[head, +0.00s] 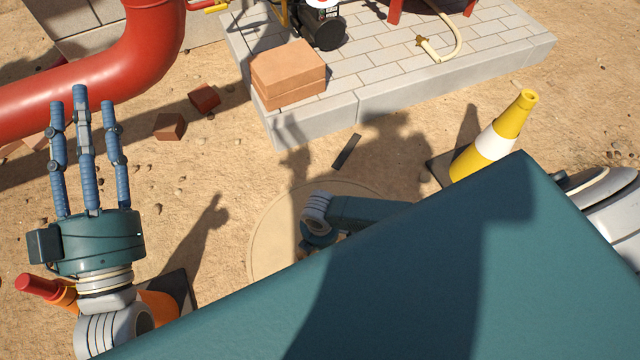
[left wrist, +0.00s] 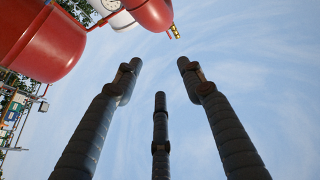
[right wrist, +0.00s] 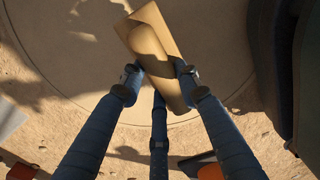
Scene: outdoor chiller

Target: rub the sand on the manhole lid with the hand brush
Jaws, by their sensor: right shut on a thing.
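The manhole lid (head: 268,240) is a round, sand-coloured disc in the ground in the head view, partly covered by my own teal body. It fills the upper part of the right wrist view (right wrist: 75,55). I cannot tell loose sand from the lid's own surface. My right gripper (right wrist: 157,72) is shut on the hand brush (right wrist: 150,40), a tan wooden piece held over the lid. Its bristles are hidden, and I cannot tell whether it touches the lid. My left gripper (head: 82,100) is open and empty, fingers spread, left of the lid.
A yellow and white cone (head: 495,140) stands right of the lid. An orange cone (head: 160,308) is at lower left. A paved plinth (head: 400,85) with stacked bricks (head: 288,72) lies beyond. A dark flat strip (head: 347,151) lies between. A red pipe (head: 110,75) runs at upper left.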

